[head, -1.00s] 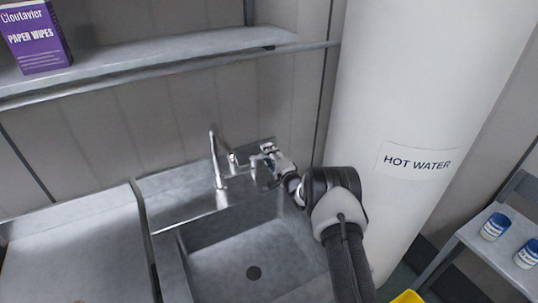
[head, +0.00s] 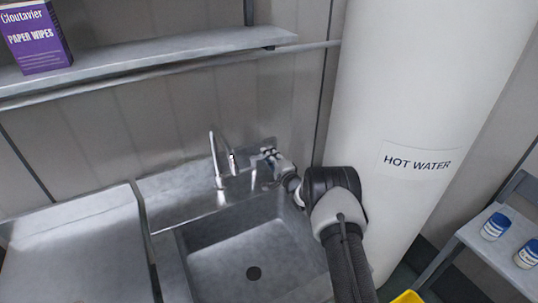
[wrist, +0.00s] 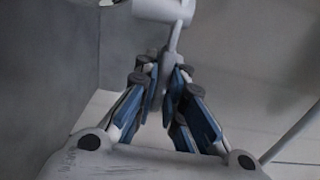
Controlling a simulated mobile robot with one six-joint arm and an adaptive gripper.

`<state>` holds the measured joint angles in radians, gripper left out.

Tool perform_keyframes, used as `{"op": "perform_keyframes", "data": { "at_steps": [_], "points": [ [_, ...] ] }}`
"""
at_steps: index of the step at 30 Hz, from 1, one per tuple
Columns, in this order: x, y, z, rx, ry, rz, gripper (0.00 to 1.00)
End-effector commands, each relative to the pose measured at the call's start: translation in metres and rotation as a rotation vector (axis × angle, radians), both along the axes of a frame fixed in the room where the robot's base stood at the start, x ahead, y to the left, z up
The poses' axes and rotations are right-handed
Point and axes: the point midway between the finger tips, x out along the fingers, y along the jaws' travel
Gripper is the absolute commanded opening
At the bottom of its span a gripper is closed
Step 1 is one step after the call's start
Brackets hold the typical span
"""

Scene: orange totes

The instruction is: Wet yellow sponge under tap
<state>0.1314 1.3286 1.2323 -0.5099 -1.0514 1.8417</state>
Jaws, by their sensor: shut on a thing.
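The metal tap (head: 216,160) stands at the back of the steel sink (head: 250,255), its spout upright. My gripper (head: 262,168) is just right of the spout, over the sink's back edge. In the wrist view my gripper (wrist: 170,75) is shut on a thin grey tap lever (wrist: 176,38), which runs down between the fingers from a pale round tap part (wrist: 164,10). No yellow sponge can be made out in either view. No water stream can be made out.
A white hot water tank (head: 430,100) stands close to the right of my arm. A shelf (head: 160,55) with a purple wipes box (head: 38,38) is above. A yellow thing (head: 408,297) is cut off at the bottom edge. Blue-lidded jars (head: 495,227) stand at right.

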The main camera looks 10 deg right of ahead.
Motion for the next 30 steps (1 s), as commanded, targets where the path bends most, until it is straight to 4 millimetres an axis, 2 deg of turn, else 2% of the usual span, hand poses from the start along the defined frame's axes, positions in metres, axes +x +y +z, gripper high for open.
{"op": "perform_keyframes", "data": {
  "at_steps": [14, 26, 27, 30],
  "points": [
    [-0.016, -0.001, 0.0, 0.002, 0.0, -0.265, 0.0],
    [-0.018, -0.003, 0.001, 0.001, -0.001, -0.291, 0.0],
    [-0.018, -0.003, 0.001, 0.001, -0.001, -0.291, 0.12],
    [-0.018, -0.003, 0.001, 0.001, -0.001, -0.291, 0.18]
  ]
}}
